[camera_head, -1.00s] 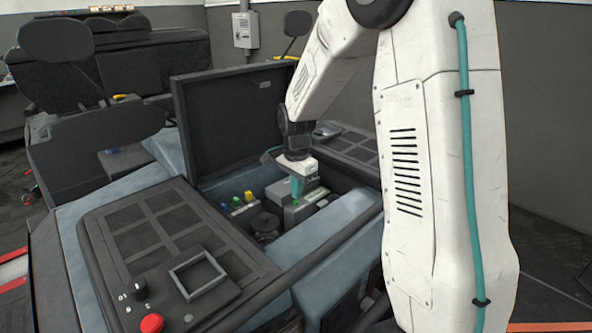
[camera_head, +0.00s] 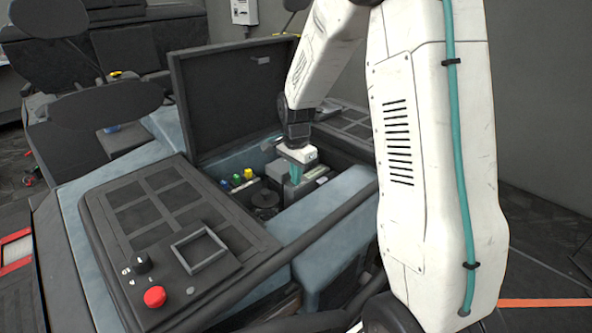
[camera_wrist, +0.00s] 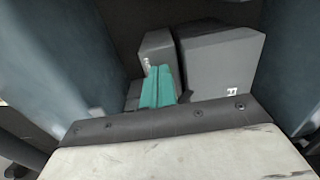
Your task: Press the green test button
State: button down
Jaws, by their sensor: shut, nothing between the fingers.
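My gripper (camera_head: 296,173) reaches down into the open compartment of the dark machine, with its teal fingers together and empty. In the wrist view the teal fingers (camera_wrist: 158,88) are in front of a grey box (camera_wrist: 155,48). I cannot tell if they touch it. A small green cap (camera_head: 236,179) stands between a blue and a yellow one, left of my gripper. I cannot tell whether it is the test button. The gripper and arm hide part of the grey boxes. No green button shows in the wrist view.
The compartment's lid (camera_head: 228,98) stands open behind. Blue-grey walls (camera_head: 335,212) bound the compartment. A larger grey box (camera_wrist: 222,62) stands at the right in the wrist view.

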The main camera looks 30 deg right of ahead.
jog(key=shift+s+f, duration=0.2)
jog(key=shift+f, duration=0.05)
notch_tip(320, 180, up, 15)
jog(key=shift+w+f, duration=0.2)
dwell(0.8)
